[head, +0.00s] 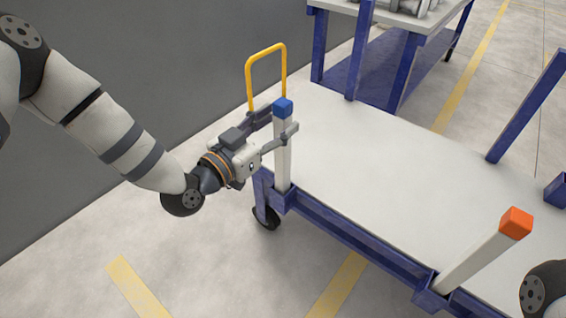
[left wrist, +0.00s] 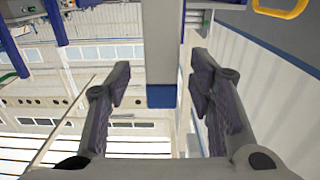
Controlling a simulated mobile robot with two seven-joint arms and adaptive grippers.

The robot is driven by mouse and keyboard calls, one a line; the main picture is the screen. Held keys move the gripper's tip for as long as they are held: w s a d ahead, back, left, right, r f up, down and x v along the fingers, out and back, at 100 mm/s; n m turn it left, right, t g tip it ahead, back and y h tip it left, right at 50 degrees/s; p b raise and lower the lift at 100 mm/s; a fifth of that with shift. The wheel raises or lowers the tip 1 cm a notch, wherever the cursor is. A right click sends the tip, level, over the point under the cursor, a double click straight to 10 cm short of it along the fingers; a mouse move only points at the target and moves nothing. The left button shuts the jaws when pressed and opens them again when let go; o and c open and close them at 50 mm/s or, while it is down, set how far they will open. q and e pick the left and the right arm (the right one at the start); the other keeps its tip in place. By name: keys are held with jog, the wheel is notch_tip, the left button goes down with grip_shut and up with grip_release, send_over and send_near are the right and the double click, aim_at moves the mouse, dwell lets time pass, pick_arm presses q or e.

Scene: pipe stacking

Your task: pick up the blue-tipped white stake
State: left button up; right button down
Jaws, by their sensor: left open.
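The blue-tipped white stake (head: 283,160) stands upright in a corner socket of the cart in the head view. Its blue tip (head: 283,107) rises just above my left gripper (head: 277,126). The left gripper is open, with one finger on each side of the stake near its top. In the left wrist view, the stake (left wrist: 162,45) comes down from the top edge between the open fingers (left wrist: 161,92), with gaps on both sides. Its blue end (left wrist: 162,96) lies between the fingertips. My right gripper is out of view.
The cart's white deck (head: 390,165) is bare. An orange-tipped white stake (head: 478,258) leans at its near edge. A yellow handle (head: 266,47) rises behind the blue-tipped stake. A blue-legged table (head: 405,70) stands behind, and a grey wall (head: 150,70) at left.

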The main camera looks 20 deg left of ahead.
pick_arm(q)
jog(key=x, duration=0.2)
jog(key=shift+w+f, duration=0.1)
jog(key=shift+w, duration=0.25)
grip_shut()
